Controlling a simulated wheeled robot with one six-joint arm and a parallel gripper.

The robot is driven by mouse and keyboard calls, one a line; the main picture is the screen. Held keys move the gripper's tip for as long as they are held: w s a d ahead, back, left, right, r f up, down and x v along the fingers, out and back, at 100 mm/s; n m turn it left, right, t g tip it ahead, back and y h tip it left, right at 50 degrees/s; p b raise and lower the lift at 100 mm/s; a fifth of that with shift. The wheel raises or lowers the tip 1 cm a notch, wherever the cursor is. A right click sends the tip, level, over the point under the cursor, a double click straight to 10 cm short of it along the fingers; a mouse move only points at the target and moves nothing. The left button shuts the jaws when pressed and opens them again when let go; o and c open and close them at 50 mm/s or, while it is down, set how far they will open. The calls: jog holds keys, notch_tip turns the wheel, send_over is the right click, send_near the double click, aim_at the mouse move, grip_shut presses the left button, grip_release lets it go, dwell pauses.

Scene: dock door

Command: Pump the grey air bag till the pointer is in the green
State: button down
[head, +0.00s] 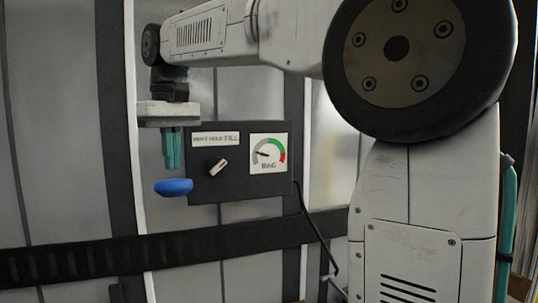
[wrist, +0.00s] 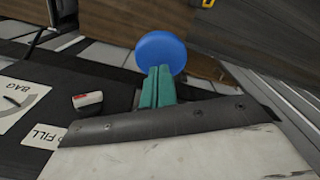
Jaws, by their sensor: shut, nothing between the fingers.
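A black control box (head: 240,190) carries a gauge (head: 269,153) marked BAG, with a grey, a green and a red stretch. Its pointer lies to the left, in the grey stretch. A rotary switch (head: 218,167) with a white and red handle sits under a label (head: 215,139) ending in FILL. A blue round push pad (head: 174,187) sticks out at the box's left. My gripper (head: 173,167) is shut and empty, pointing down just above the pad. In the wrist view the fingertips (wrist: 159,70) overlap the blue pad (wrist: 160,52); touching cannot be told. I cannot pick out the air bag.
A dark ribbed rail (head: 70,262) runs across below the box. A black hose (head: 309,215) leaves the box's lower right. Brown box-like surfaces (wrist: 120,25) stand beyond the pad in the wrist view. The space left of the pad looks clear.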

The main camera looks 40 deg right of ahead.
jog(key=shift+f, duration=0.1)
dwell(0.5)
jog(key=shift+f, duration=3.5)
jog(key=shift+r, duration=3.6)
jog(key=shift+f, duration=3.55)
jog(key=shift+r, duration=3.55)
jog(key=shift+r, duration=2.5)
